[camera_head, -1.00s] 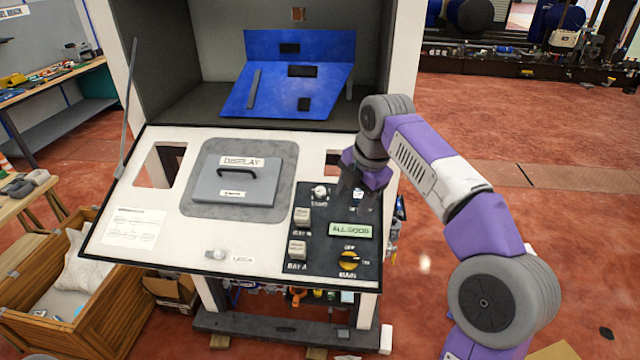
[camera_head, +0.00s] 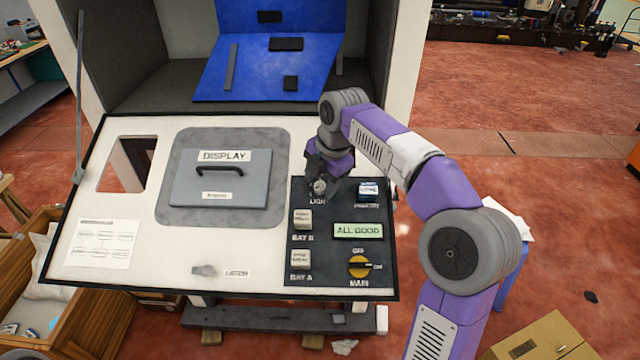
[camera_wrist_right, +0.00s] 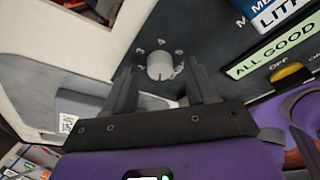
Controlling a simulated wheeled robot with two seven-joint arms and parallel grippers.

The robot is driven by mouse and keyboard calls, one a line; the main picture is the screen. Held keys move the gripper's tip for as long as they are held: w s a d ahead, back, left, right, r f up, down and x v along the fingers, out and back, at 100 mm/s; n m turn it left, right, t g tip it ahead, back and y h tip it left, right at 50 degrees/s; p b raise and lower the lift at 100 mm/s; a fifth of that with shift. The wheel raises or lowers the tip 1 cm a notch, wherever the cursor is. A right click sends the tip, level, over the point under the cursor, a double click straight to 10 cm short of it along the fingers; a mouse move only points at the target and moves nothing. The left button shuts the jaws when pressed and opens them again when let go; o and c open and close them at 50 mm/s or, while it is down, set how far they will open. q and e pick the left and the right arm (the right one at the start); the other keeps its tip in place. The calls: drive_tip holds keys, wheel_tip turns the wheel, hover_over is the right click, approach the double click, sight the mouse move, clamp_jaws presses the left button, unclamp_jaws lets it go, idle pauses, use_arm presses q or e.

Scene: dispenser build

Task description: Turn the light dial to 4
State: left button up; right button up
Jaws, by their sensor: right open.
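The light dial (camera_head: 319,187) is a small pale round knob at the top left of the black control panel (camera_head: 337,270). My right gripper (camera_head: 318,178) is over it, and its fingers partly cover the dial in the head view. In the right wrist view the dial (camera_wrist_right: 159,66) sits between the tips of my right gripper (camera_wrist_right: 163,82), which is open. My left gripper is not in view.
The panel also carries a memory slot (camera_head: 368,190), a green "ALL GOOD" screen (camera_head: 358,231), the bay B (camera_head: 302,219) and bay A (camera_head: 300,259) switches and a yellow main dial (camera_head: 359,267). The grey display lid (camera_head: 220,182) with a handle lies to the left.

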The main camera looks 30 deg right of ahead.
drive_tip(key=shift+w+f, duration=0.1)
drive_tip(key=shift+f, duration=0.15)
clamp_jaws()
